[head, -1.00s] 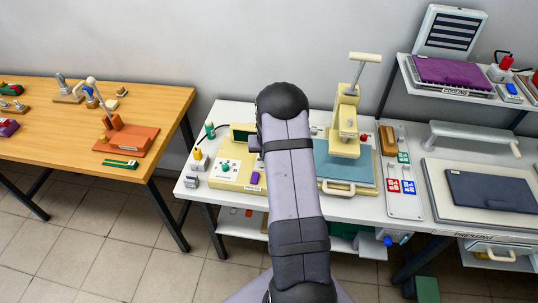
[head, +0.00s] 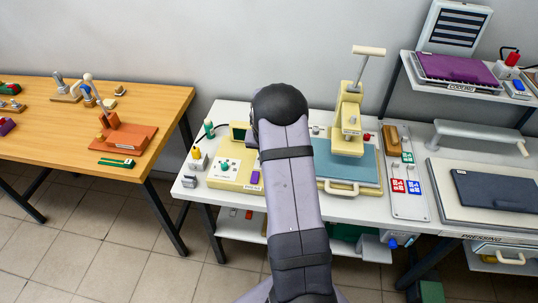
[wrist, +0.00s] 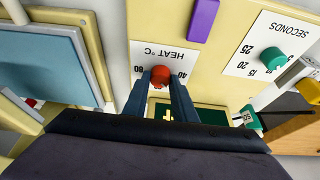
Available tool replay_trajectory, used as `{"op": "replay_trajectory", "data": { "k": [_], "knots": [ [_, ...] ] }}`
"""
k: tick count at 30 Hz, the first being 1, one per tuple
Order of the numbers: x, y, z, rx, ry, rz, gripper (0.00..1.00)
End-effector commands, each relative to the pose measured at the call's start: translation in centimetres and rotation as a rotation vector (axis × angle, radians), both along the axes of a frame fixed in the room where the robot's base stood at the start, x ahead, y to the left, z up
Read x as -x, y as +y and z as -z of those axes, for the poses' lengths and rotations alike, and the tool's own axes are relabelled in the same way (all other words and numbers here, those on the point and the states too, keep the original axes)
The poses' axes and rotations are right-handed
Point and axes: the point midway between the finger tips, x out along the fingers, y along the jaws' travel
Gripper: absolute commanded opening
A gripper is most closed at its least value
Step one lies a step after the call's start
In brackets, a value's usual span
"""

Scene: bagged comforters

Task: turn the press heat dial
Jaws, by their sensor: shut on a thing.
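The red heat dial (wrist: 160,74) sits on a white label marked HEAT °C on the cream control panel (wrist: 115,18) in the wrist view. Numbers 80 and 40 show to either side of the dial. My gripper (wrist: 160,82) is shut on the dial, one dark finger on each side. The dial's pointer cannot be made out. In the head view my arm covers the gripper and this dial; part of the cream panel (head: 235,187) shows left of the arm.
A purple block (wrist: 202,20) and a green seconds dial (wrist: 272,60) are beside the heat dial. A green screen (wrist: 205,115) lies close under my fingers. The press with its blue plate (head: 355,172) stands right of my arm. Another press (head: 485,190) is farther right.

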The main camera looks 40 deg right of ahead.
Motion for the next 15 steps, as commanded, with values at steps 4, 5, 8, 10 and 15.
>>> {"op": "replay_trajectory", "data": {
  "k": [4, 5, 8, 10, 15],
  "knots": [
    [-0.09, -0.01, -0.09, 0.001, -0.002, -0.001, 0.43],
    [-0.08, 0.00, -0.09, 0.001, -0.002, -0.001, 0.43],
    [-0.06, 0.00, -0.06, 0.000, -0.001, -0.001, 0.43],
    [-0.04, 0.00, -0.04, 0.000, -0.001, -0.001, 0.43],
    [0.01, 0.05, -0.32, 0.001, -0.002, -0.001, 0.43]
  ]
}}
